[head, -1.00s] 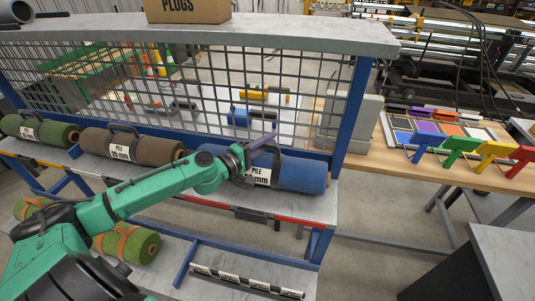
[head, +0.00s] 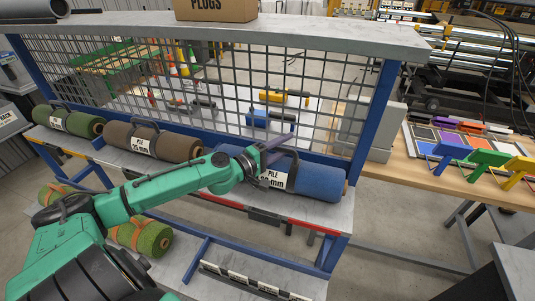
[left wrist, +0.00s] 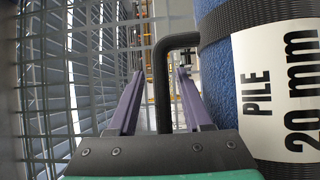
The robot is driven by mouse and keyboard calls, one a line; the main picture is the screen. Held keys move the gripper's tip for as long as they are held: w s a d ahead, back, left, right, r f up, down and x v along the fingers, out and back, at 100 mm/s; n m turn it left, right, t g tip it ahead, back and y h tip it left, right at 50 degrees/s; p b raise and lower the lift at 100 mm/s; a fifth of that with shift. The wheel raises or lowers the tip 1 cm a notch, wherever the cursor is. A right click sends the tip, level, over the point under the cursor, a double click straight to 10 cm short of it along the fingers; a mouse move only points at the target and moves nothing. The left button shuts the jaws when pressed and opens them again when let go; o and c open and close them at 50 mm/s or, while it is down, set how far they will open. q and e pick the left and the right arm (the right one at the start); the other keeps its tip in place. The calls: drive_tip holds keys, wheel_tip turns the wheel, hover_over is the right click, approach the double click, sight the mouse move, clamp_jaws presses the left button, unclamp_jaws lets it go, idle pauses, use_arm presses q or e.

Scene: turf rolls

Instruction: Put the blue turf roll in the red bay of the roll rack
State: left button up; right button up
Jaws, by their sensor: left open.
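The blue turf roll (head: 318,181) lies on the rack's upper shelf, at its right end, with a white "PILE" label and a dark carry handle. The shelf's front edge below it carries a red strip (head: 310,228). My left gripper (head: 279,146) is at the roll's handle, its purple fingers open. In the left wrist view, the black handle bar (left wrist: 162,85) stands between the two spread fingers (left wrist: 157,95), and the blue roll (left wrist: 218,95) with its "PILE 20 mm" label is to the right. My right gripper is not in view.
A brown roll (head: 150,141) and a green roll (head: 68,121) lie farther left on the same shelf. A wire mesh panel (head: 230,85) stands close behind the rolls. More green rolls (head: 145,237) lie on the lower shelf. A wooden bench (head: 440,185) is at the right.

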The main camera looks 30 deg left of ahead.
sight(277, 150)
use_arm(q)
drive_tip(key=shift+b+v, duration=0.45)
drive_tip(key=shift+v, duration=0.75)
drive_tip(key=shift+s, duration=0.65)
drive_tip(key=v, duration=0.8)
drive_tip(key=shift+w+a, duration=0.1)
